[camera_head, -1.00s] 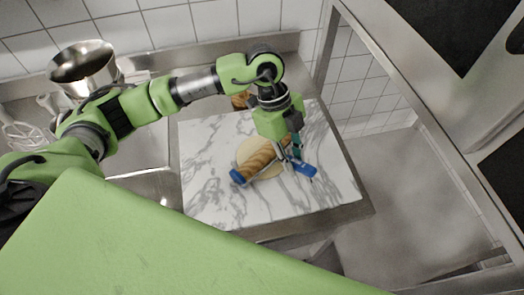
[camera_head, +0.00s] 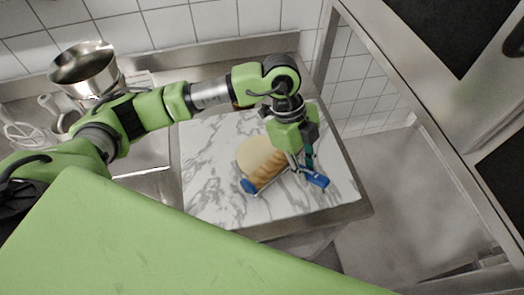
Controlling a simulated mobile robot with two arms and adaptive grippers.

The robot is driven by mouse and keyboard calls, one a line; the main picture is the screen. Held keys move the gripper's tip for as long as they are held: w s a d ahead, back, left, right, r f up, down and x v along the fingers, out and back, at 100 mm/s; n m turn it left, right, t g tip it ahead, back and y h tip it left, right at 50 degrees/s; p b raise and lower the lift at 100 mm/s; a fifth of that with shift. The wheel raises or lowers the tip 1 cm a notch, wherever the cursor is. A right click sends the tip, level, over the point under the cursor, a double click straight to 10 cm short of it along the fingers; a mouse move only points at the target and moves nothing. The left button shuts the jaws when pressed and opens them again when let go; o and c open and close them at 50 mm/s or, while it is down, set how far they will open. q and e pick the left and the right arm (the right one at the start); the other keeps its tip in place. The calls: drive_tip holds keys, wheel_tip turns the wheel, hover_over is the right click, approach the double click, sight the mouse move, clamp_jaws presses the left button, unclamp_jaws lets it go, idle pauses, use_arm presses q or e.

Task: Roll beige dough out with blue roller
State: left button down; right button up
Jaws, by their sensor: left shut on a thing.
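The beige dough (camera_head: 255,153) is a flat round piece on the white marble board (camera_head: 215,195). The blue roller (camera_head: 268,175) has a wooden barrel and blue ends, and lies slanted across the front right edge of the dough. My left gripper (camera_head: 306,171) is shut on the roller near its right end and partly hides that end. The roller's left blue end (camera_head: 248,186) shows clear of the gripper. My right gripper is not in view.
A metal pot (camera_head: 82,72) stands at the back left, with a whisk (camera_head: 22,135) near it. A tiled wall runs behind the counter. A metal frame post (camera_head: 400,85) rises right of the board. The board's left and front parts are clear.

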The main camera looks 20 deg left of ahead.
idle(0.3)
use_arm(q)
wheel_tip(320, 180, up, 8)
drive_tip(key=p, duration=0.6)
drive_tip(key=shift+r, duration=0.15)
drive_tip(key=shift+d, duration=0.1)
idle(0.3)
